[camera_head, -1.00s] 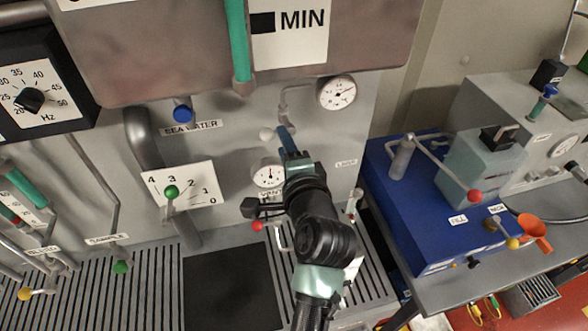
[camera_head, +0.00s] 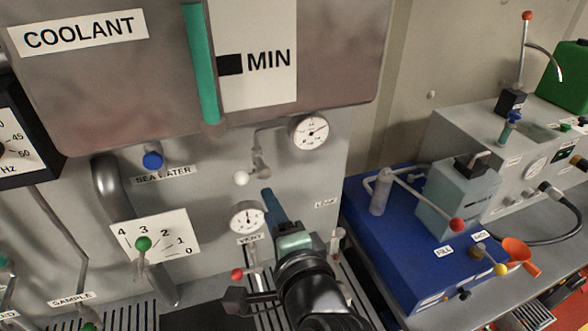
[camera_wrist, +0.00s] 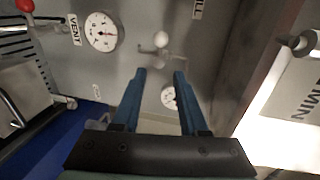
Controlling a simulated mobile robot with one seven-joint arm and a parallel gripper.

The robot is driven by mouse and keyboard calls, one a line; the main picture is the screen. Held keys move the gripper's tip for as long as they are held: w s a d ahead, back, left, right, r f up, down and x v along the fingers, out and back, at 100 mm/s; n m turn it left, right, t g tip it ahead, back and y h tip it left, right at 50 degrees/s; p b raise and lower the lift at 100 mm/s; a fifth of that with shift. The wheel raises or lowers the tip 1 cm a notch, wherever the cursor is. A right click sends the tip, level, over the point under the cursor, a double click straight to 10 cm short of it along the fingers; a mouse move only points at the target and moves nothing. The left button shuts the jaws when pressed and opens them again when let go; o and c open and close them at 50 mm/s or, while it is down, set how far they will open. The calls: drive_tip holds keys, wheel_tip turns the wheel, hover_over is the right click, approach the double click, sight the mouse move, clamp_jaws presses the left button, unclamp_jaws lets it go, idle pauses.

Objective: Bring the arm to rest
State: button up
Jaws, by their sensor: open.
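My gripper (camera_head: 268,203) is in front of the grey panel, right of the lower gauge (camera_head: 247,217) in the head view. Its blue fingers point up toward the white-knobbed valve (camera_head: 241,178). In the wrist view my gripper (camera_wrist: 159,74) has its two fingers apart with nothing between them. Beyond the fingertips, the white knob (camera_wrist: 161,39) and a gauge (camera_wrist: 169,97) show on the panel. The VENT gauge (camera_wrist: 101,32) is at upper left there. My black wrist and arm run down to the bottom edge of the head view.
The coolant tank (camera_head: 100,75) with a green sight tube (camera_head: 201,65) overhangs the panel. A numbered dial plate (camera_head: 165,241) with a green knob is at left. A blue box (camera_head: 365,225) with a red-knobbed lever and an orange funnel (camera_head: 518,252) stand at right.

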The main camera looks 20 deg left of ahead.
drive_tip(key=d+r+n+t+h+b, duration=0.2)
drive_tip(key=d+r+n+t, duration=0.2)
drive_tip(key=r, duration=0.6)
drive_tip(key=d+r+n+t+h+b, duration=0.2)
drive_tip(key=d+r+n+t+b, duration=0.15)
drive_tip(key=r, duration=0.55)
drive_tip(key=s+d+r+n+t+h, duration=0.2)
drive_tip(key=s+r+t, duration=0.1)
drive_tip(key=s+r, duration=0.2)
drive_tip(key=s+d+r+n+t+h+b, duration=0.1)
drive_tip(key=s+d+r+n+t+h, duration=0.1)
drive_tip(key=r, duration=0.6)
drive_tip(key=s+d+t, duration=0.1)
drive_tip(key=s+t, duration=0.1)
drive_tip(key=shift+s+d+r+h, duration=0.25)
drive_tip(key=shift+s+d+h, duration=0.1)
drive_tip(key=shift+s+h, duration=0.05)
drive_tip(key=shift+f+b, duration=0.15)
drive_tip(key=shift+b, duration=0.2)
